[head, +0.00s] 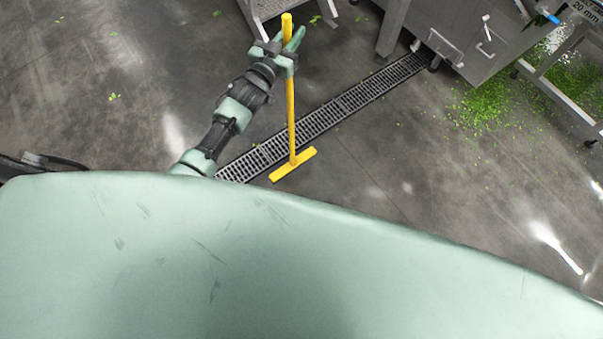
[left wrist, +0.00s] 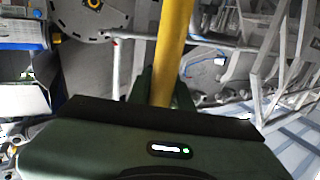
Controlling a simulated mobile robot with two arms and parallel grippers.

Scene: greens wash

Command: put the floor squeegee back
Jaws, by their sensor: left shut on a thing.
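The floor squeegee (head: 291,125) is yellow, with a long straight handle and a flat crossbar head (head: 293,164). It stands nearly upright in the head view, its head at or just above the floor by the drain; I cannot tell if it touches. My left gripper (head: 289,50) is shut on the upper handle, with a short length of handle sticking out above it. In the left wrist view the yellow handle (left wrist: 172,50) runs up from between the fingers. The fingertips are partly hidden behind the gripper body. My right gripper is in neither view. No holder for the squeegee can be made out.
A slotted floor drain (head: 345,108) runs diagonally behind the squeegee head. Steel equipment (head: 480,45) stands at the upper right, with green scraps (head: 482,108) on the floor beside it. A metal stand's legs (head: 262,12) are at the top. The floor at left is mostly open.

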